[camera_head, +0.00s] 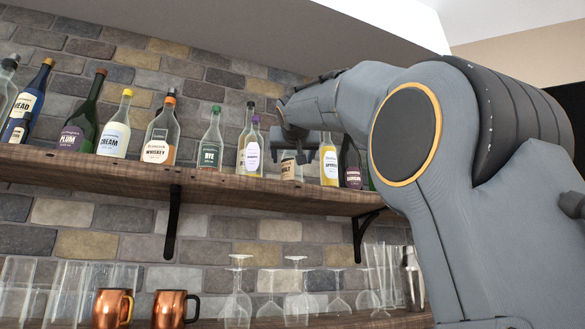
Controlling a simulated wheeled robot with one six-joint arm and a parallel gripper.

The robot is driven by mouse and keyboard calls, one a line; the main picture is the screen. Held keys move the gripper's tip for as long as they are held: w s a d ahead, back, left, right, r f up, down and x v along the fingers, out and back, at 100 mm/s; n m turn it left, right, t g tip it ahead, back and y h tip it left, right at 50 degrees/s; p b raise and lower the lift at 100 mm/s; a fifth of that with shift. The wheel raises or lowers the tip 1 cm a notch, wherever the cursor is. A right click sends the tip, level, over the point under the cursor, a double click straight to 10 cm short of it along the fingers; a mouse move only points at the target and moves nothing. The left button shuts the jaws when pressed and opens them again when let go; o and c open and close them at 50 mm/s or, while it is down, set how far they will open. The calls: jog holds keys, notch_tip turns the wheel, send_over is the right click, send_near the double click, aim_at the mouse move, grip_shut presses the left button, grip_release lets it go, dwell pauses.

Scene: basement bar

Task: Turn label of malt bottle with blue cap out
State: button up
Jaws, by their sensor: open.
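My gripper (300,154) is at the upper shelf, in front of the bottle row, with its jaws open. Just below and behind it stands a bottle with a tan label (290,172), upright on the shelf. My gripper and wrist cover its top, so its cap colour is hidden. The lettering on its label is too small to read, so I cannot tell for sure that it is the malt bottle. No blue cap shows clearly on any bottle. I cannot tell whether the jaws are around the bottle or only in front of it.
The wooden shelf (226,189) holds several bottles. A purple-capped bottle (253,150) stands close left of my gripper, a yellow bottle (329,163) close right. Farther left are rye (210,148) and whiskey (159,140) bottles. Glasses and copper mugs (112,308) stand below.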

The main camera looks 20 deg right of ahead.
aim_at(292, 172)
jog(key=shift+p+x, duration=3.65)
jog(key=shift+x, duration=2.35)
jog(key=shift+c, duration=0.3)
jog(key=c, duration=0.9)
jog(key=shift+d+n+y+p, duration=0.1)
jog(key=shift+n+y+p, duration=0.4)
jog(key=shift+y+p, duration=0.4)
jog(key=shift+f+n+t+y, duration=0.15)
jog(key=shift+n+t+y, duration=0.3)
jog(key=shift+y, duration=0.35)
jog(key=shift+f+n+y+b, duration=0.1)
jog(key=shift+n+y+b, duration=0.2)
jog(key=shift+n+b, duration=0.1)
jog(key=shift+y, duration=0.3)
